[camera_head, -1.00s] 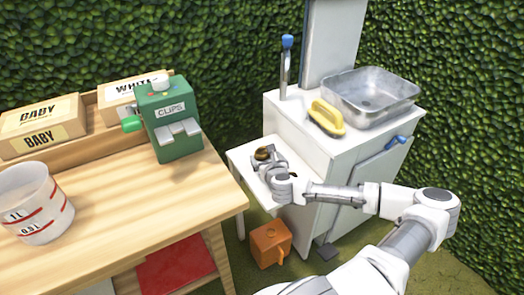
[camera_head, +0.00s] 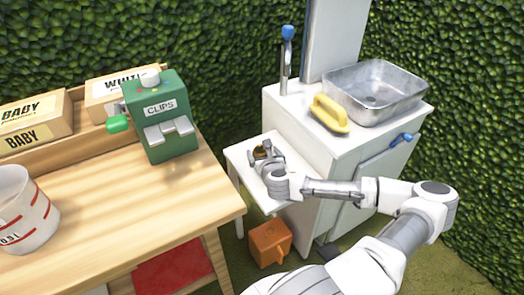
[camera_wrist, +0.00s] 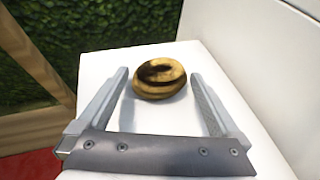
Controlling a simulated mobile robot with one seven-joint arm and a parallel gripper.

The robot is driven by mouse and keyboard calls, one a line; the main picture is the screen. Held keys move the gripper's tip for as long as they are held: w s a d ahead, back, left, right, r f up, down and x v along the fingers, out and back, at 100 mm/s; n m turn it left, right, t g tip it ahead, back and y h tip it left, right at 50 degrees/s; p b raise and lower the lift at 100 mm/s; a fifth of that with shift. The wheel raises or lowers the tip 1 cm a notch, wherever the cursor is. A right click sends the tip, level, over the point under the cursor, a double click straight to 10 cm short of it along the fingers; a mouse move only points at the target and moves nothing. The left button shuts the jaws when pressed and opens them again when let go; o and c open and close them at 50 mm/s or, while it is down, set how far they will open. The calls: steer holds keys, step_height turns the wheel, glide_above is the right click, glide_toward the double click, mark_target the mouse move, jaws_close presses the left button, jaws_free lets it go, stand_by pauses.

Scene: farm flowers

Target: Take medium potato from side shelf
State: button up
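The potato (camera_wrist: 159,77) is a round, yellow-brown lump with dark shading. It lies on the white side shelf (camera_wrist: 108,62), which is attached to the left of the sink cabinet. In the wrist view my gripper (camera_wrist: 158,85) is open, with one finger on each side of the potato and a gap to both. In the head view my gripper (camera_head: 264,156) is over the side shelf (camera_head: 240,150) and mostly hides the potato (camera_head: 258,152).
A white sink cabinet (camera_head: 318,165) with a metal basin (camera_head: 372,92) and a yellow brush (camera_head: 329,114) stands right of the shelf. A wooden table (camera_head: 120,205) with a green clip machine (camera_head: 160,115) is at left. An orange box (camera_head: 269,243) sits on the ground below.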

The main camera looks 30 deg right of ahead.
steer(key=c, duration=1.1)
steer(key=shift+r, duration=0.1)
steer(key=shift+r+p, duration=0.45)
steer(key=shift+r, duration=0.2)
step_height(320, 180, up, 3)
steer(key=shift+f+p, duration=0.1)
steer(key=shift+p, duration=0.65)
steer(key=s+r+p, duration=0.6)
steer(key=s, duration=0.5)
steer(key=shift+s+a+r+p, duration=0.2)
steer(key=shift+s+r+p, duration=0.05)
steer(key=shift+r+p, duration=0.15)
